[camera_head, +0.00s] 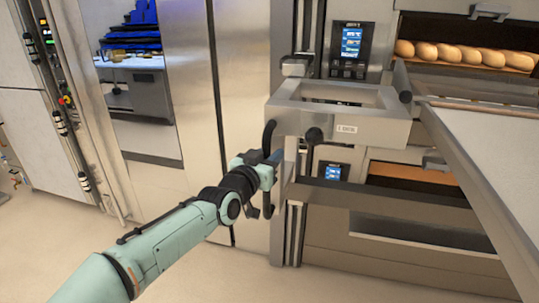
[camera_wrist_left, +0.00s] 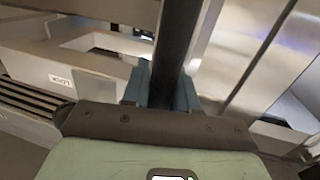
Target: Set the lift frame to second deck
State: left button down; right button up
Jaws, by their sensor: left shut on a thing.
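The lift frame (camera_head: 385,130) is a grey metal frame with a small white label. It stands at the front of the deck ovens, its front bar below the level of the deck with bread. A black upright handle (camera_head: 268,136) is at its left side. My left gripper (camera_head: 271,165) is shut on this handle, partly hiding it. In the left wrist view the dark handle (camera_wrist_left: 176,40) runs between the two fingers (camera_wrist_left: 160,88), and the frame with its label (camera_wrist_left: 62,80) lies to the left. My right gripper is not in view.
An upper oven deck holds several loaves (camera_head: 470,55). A lower deck opening (camera_head: 410,173) lies below the frame. Control panels (camera_head: 351,45) sit beside the decks. A large pale sloping board (camera_head: 490,145) fills the right side. Floor at lower left is clear.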

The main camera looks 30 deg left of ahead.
pick_arm(q)
jog(key=shift+r, duration=0.95)
jog(key=c, duration=1)
grip_release()
jog(key=shift+f, duration=0.1)
jog(key=shift+o, duration=0.2)
jog(key=shift+s+f, duration=0.1)
jog(key=shift+s, duration=0.05)
jog(key=shift+s+d+f+b, duration=0.1)
jog(key=shift+s+b, duration=0.2)
jog(key=shift+b, duration=0.15)
jog(key=s+b, duration=0.2)
jog(key=s, duration=1)
jog(key=shift+s+d+b, duration=0.15)
jog(key=shift+s+b, duration=0.15)
jog(key=shift+b, duration=0.05)
jog(key=shift+c, duration=0.4)
